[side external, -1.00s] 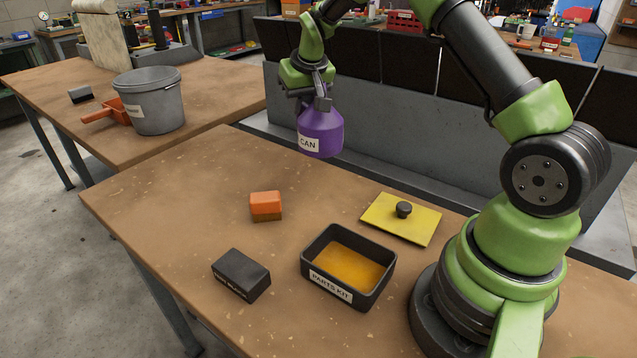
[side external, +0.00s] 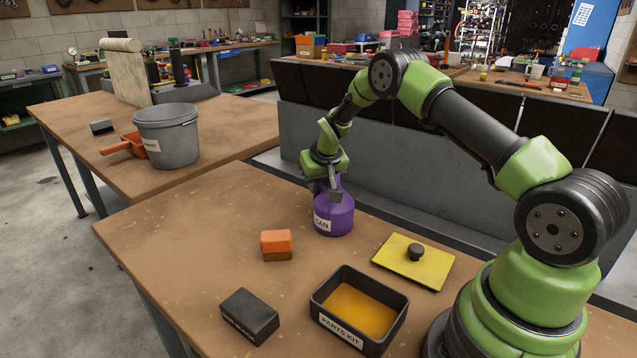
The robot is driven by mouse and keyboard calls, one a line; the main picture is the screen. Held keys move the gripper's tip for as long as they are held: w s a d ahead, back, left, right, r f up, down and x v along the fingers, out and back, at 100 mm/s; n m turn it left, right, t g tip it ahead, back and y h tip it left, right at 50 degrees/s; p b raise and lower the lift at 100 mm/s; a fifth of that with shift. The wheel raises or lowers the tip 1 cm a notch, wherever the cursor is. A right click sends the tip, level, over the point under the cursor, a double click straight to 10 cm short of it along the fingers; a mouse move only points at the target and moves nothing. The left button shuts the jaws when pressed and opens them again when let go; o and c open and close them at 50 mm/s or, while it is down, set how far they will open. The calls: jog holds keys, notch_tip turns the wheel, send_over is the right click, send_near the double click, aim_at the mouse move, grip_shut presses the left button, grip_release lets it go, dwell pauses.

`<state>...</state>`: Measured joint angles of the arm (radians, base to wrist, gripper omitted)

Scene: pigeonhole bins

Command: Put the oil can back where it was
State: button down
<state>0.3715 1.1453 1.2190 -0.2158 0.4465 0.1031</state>
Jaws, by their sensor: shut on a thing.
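The purple oil can (side external: 335,217), with a white label ending in "CAN", is upright at the far edge of the near table. Its base appears to be at the tabletop, but I cannot tell whether it bears on it. My gripper (side external: 334,192) is above it, shut on its narrow top, and hides part of that top.
On the near table (side external: 200,240) are an orange-and-brown block (side external: 276,246), a black box (side external: 250,316), an open "PARTS KIT" tray (side external: 318,303) and a yellow lid (side external: 395,262) with a black knob. Dark pigeonhole bins (side external: 480,160) stand behind. A grey bucket (side external: 168,138) is on the other table.

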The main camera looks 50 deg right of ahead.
jog(key=c, duration=1.5)
grip_release()
jog(key=shift+f, duration=0.15)
jog(key=o, duration=0.4)
jog(key=shift+o, duration=0.2)
jog(key=s+a+r+t, duration=0.1)
jog(key=s+a+r, duration=0.3)
jog(key=r, duration=0.6)
jog(key=s+a+r, duration=0.4)
jog(key=r, duration=0.6)
jog(key=s+a+r+n+t+y, duration=0.1)
jog(key=s+a+r+y, duration=0.1)
jog(key=s+a, duration=0.4)
jog(key=s+a+r+t+y, duration=0.1)
jog(key=s+a+r, duration=0.3)
jog(key=s, duration=1.1)
jog(key=shift+a+n+y, duration=0.4)
jog(key=shift+a+y, duration=0.1)
jog(key=shift+a, duration=0.7)
